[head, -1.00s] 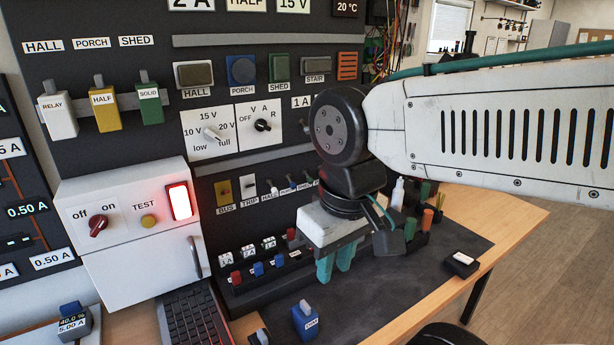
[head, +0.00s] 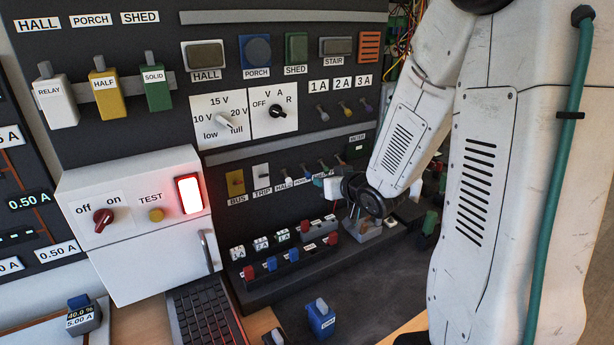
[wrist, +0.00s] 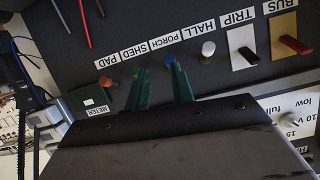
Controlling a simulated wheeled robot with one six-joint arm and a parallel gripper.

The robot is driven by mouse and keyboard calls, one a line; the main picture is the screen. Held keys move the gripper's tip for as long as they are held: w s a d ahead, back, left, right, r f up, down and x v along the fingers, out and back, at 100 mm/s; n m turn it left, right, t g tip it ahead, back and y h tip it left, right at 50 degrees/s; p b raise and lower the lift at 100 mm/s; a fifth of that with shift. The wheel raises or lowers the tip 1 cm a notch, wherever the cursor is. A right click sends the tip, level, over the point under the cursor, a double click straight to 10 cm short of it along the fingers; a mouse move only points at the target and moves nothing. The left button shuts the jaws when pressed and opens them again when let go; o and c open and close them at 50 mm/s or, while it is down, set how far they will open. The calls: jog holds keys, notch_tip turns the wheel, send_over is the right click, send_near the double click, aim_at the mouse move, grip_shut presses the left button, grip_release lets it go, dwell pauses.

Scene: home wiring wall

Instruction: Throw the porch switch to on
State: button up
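The porch switch shows in the wrist view as a small blue-tipped toggle (wrist: 169,60) by the upside-down PORCH label. My gripper (wrist: 160,72) is open, its two teal fingers apart and pointing at the switch row. The tip of the right-hand finger is close to the porch toggle; I cannot tell if they touch. The left-hand finger is near the green shed toggle (wrist: 135,73). In the head view my gripper (head: 321,178) is small at the switch row and partly covers the labels there. The porch toggle (head: 305,170) stands just left of it.
Neighbouring toggles are the white hall one (wrist: 208,48), the black trip lever (wrist: 247,54), the red bus lever (wrist: 294,44) and the orange pad one (wrist: 105,82). A bench strip with red and blue pieces (head: 271,263) lies below.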

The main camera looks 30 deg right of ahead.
aim_at(311, 177)
jog(key=w+t+y, duration=0.1)
jog(key=w, duration=0.1)
jog(key=w+a+f+t+y, duration=0.1)
jog(key=w, duration=0.1)
jog(key=w+t+y, duration=0.1)
jog(key=w, duration=0.1)
jog(key=shift+w+a+f+m+t, duration=0.2)
jog(key=shift+w+m+t, duration=0.1)
jog(key=shift+w+t, duration=0.1)
grip_shut()
